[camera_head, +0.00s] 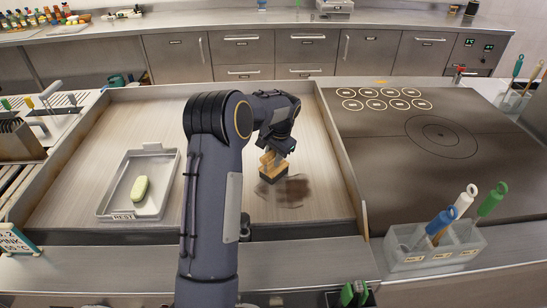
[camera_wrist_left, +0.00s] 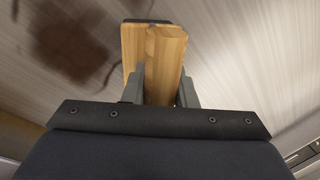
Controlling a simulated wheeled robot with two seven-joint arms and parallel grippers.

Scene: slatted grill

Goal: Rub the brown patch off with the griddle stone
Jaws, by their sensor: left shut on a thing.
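My left gripper (camera_head: 270,160) is shut on the wooden handle of the griddle stone (camera_head: 273,174), a dark block under a light wood grip. In the left wrist view the wooden handle (camera_wrist_left: 160,55) sits between the two fingers of my left gripper (camera_wrist_left: 162,85). Whether the stone touches the plate is hard to tell. My right gripper is not seen.
A metal tray (camera_head: 168,180) marked REST holds a pale green oval bar (camera_head: 140,188) on the plate's left. A dark hob (camera_head: 395,145) lies right of a raised divider. A caddy (camera_head: 440,243) with coloured-handled tools stands at front right. The plate's back right is clear.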

